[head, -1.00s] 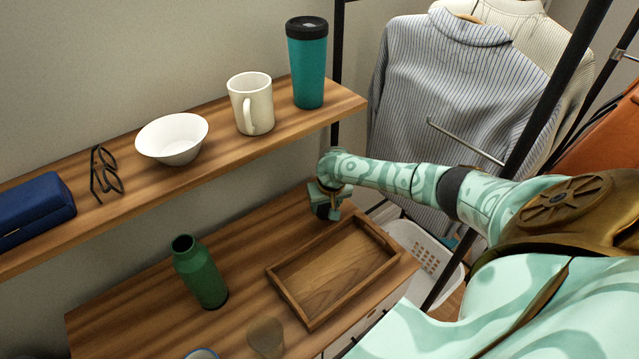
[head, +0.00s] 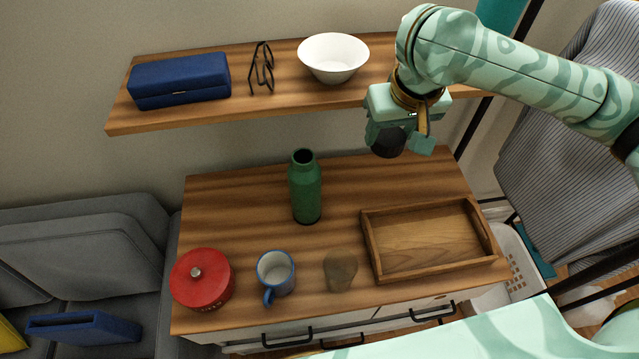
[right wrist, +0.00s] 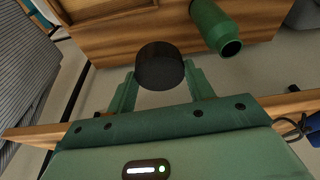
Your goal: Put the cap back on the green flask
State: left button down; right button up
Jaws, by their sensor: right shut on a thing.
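The green flask (head: 306,188) stands upright and open-mouthed on the wooden desk top. It also shows in the right wrist view (right wrist: 218,28), at the top right and apart from the gripper. My right gripper (head: 405,143) is raised above the desk, to the right of the flask and higher than its mouth. It is shut on a black cap (right wrist: 159,66), which sits between the two fingers in the right wrist view. The cap also shows as a dark round shape below the gripper in the head view (head: 387,143). My left gripper is not in view.
An empty wooden tray (head: 372,245) lies right of the flask. A red pot (head: 203,281), a blue-rimmed mug (head: 276,274) and a brownish cup (head: 341,269) stand along the front.

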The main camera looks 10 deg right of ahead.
aim_at(304, 174)
jog(key=k+j, duration=0.1)
jog(key=k, duration=0.35)
jog(key=k+j+z, duration=0.15)
jog(key=k, duration=0.25)
jog(key=z, duration=1)
